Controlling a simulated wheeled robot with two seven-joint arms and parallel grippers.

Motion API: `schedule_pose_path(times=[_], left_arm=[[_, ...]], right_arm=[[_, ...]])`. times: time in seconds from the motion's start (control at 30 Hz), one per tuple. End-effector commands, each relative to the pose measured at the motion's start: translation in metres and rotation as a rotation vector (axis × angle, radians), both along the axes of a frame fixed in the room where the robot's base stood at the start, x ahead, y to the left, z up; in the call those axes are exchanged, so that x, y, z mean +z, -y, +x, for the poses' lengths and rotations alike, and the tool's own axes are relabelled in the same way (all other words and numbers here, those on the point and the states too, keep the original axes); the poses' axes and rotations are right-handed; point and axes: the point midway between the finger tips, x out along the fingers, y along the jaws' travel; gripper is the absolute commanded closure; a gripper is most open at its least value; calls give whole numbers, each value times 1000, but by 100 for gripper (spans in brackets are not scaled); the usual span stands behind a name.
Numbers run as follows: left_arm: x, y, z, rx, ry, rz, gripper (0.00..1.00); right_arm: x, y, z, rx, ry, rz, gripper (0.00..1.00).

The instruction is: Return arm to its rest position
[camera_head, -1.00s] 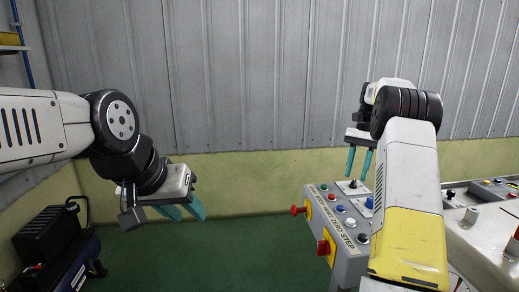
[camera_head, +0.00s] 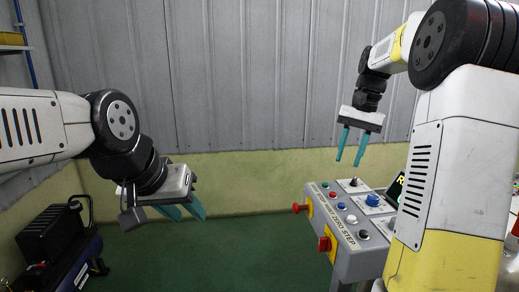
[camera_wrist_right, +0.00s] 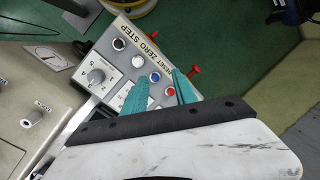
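My right gripper (camera_head: 350,162) hangs above the control panel (camera_head: 345,236), its teal fingers pointing down and parted with nothing between them. In the right wrist view its fingers (camera_wrist_right: 160,98) show over the panel's buttons, apart and empty. My right arm stands at the right of the head view, bent over at the elbow. My left gripper (camera_head: 186,214) is out to the left, with teal fingers pointing down to the right. They look apart and empty over the green floor.
The grey panel carries a blue button (camera_head: 372,200), other coloured buttons and red side knobs (camera_head: 326,244). A small screen (camera_head: 396,190) is partly hidden by my right arm. A black and blue machine (camera_head: 50,240) stands at the lower left. A corrugated wall (camera_head: 250,80) closes the back.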

Motion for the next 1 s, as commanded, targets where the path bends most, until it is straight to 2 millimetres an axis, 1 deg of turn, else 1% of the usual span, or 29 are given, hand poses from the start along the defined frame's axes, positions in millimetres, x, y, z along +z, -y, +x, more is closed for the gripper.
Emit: schedule_pose_path(times=[0.03,0.1,0.17,0.2,0.27,0.3,0.37,0.4,0.5,0.6,0.7,0.77,1.0], left_arm=[[0,0,0,0,0,0,64],[0,0,0,0,0,0,64],[0,0,0,0,0,0,64],[0,0,0,0,0,0,64],[0,0,0,0,0,0,64],[0,0,0,0,0,0,64],[0,0,0,0,0,0,64],[0,0,0,0,0,0,64],[0,0,0,0,0,0,64],[0,0,0,0,0,0,64],[0,0,0,0,0,0,64],[0,0,0,0,0,0,64],[0,0,0,0,0,0,64]], right_arm=[[11,-11,-18,29,51,-4,66],[18,-24,-41,72,119,-10,66],[22,-35,-61,110,179,-16,66],[23,-42,-75,133,219,-21,66],[23,-52,-95,171,277,-29,66],[22,-59,-109,195,315,-35,66],[18,-68,-129,230,372,-43,66],[15,-74,-142,254,410,-50,66],[3,-86,-173,309,498,-67,66],[-11,-95,-196,354,567,-83,66],[-22,-100,-210,382,615,-94,66],[-26,-102,-215,392,632,-98,66],[-30,-104,-219,401,645,-102,66]])
